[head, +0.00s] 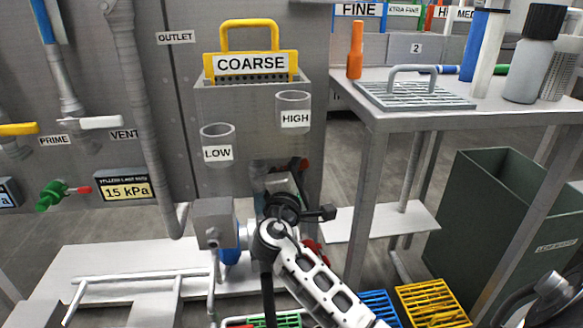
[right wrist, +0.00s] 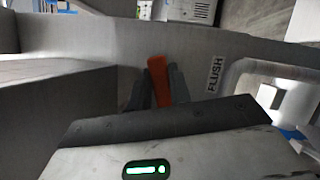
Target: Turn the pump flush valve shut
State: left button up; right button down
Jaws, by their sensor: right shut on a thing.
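The flush valve's orange handle (right wrist: 159,80) shows in the right wrist view, beside a FLUSH label (right wrist: 215,74) on a grey surface. My right gripper (right wrist: 156,86) is shut on this handle, with a dark finger on each side of it. In the head view my right gripper (head: 279,172) reaches in below the HIGH cup, in front of the grey panel. My own wrist and arm hide most of the valve there, so its exact angle cannot be told. My left gripper is not in view.
The COARSE strainer box (head: 250,67) with its yellow handle stands just above my right gripper. A grey table (head: 400,112) is to the right, with a dark green bin (head: 480,205) below. A yellow crate (head: 432,303) is on the floor.

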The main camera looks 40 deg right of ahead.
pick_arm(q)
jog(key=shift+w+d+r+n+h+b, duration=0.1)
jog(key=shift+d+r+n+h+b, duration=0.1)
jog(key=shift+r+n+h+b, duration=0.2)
pick_arm(e)
jog(key=shift+s+d+f+m+g+y, duration=0.15)
jog(key=shift+f+m+g, duration=0.2)
jog(key=shift+f+m, duration=0.55)
jog(key=shift+f+m+g+y, duration=0.15)
jog(key=shift+f+m+g, duration=0.2)
jog(key=shift+f+m, duration=0.5)
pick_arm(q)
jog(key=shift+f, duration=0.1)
pick_arm(e)
jog(key=shift+r+m, duration=0.15)
jog(key=shift+m, duration=0.1)
jog(key=c, duration=1.3)
grip_release()
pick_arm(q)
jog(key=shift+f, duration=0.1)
pick_arm(e)
jog(key=shift+r, duration=0.1)
